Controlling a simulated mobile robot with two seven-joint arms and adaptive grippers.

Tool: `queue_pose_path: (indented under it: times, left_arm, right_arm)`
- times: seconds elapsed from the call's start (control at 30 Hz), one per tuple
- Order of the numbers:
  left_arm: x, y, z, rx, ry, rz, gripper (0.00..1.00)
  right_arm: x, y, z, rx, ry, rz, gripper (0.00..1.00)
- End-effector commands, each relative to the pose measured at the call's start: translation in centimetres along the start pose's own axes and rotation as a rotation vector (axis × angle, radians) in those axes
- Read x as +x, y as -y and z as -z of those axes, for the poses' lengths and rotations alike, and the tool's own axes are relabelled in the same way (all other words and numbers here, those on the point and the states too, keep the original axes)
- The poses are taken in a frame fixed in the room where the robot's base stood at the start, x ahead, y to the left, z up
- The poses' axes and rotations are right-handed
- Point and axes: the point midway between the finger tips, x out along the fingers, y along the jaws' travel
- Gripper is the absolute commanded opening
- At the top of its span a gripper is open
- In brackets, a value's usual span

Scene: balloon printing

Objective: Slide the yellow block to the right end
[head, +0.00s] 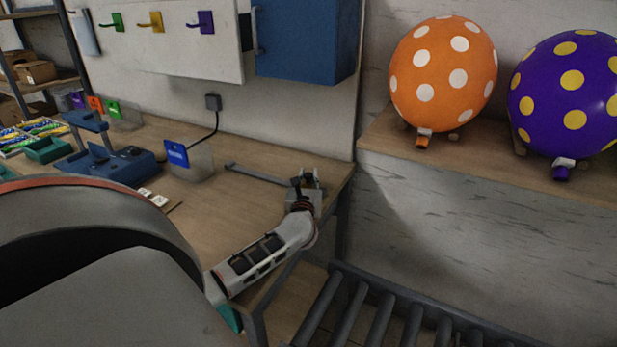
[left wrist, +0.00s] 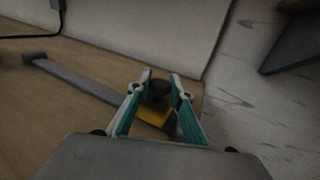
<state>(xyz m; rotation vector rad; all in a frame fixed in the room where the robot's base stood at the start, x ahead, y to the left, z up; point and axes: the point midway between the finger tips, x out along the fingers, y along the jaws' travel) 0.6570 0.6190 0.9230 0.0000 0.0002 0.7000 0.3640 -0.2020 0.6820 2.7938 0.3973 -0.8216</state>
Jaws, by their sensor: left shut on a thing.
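The yellow block (left wrist: 153,116) shows in the left wrist view between my left gripper's teal-sided fingers, with a dark round knob (left wrist: 158,91) on it. A straight grey rail (head: 258,174) lies on the table and runs to the gripper; it also shows in the left wrist view (left wrist: 80,83). My left gripper (head: 308,180) is shut on the block at the rail's right end, near the table's right edge. In the head view the gripper mostly hides the block. My right gripper is not in view.
The wooden table (head: 225,210) ends just right of the gripper. A blue device (head: 110,162) and a blue card (head: 176,153) stand to the left. A roller conveyor (head: 385,320) lies below right. An orange balloon (head: 443,73) and a purple balloon (head: 567,92) rest on a shelf.

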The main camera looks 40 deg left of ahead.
Motion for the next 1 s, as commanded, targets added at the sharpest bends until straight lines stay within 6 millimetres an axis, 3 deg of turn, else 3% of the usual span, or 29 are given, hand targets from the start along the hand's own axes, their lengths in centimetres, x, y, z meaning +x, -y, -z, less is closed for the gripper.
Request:
queue_pose_path:
  times: [0.2, 0.23, 0.3, 0.73, 1.0]
  left_arm:
    - [-0.1, 0.0, 0.1, 0.0, -0.002, 0.0, 0.0]
    - [-0.1, 0.0, 0.1, 0.0, -0.002, 0.0, 0.26]
    - [0.0, 0.0, 0.1, 0.0, -0.002, 0.0, 0.37]
    - [-0.7, 0.1, 0.1, 0.0, 0.0, 0.001, 0.37]
    - [-5.5, 0.0, 0.2, -0.001, -0.004, 0.001, 0.37]
  right_arm:
    - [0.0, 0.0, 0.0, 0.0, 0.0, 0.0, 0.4]
    - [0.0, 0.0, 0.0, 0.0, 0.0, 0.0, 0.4]
    - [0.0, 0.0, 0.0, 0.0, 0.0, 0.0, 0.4]
    - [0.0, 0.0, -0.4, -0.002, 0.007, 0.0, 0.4]
    - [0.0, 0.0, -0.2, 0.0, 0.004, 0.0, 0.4]
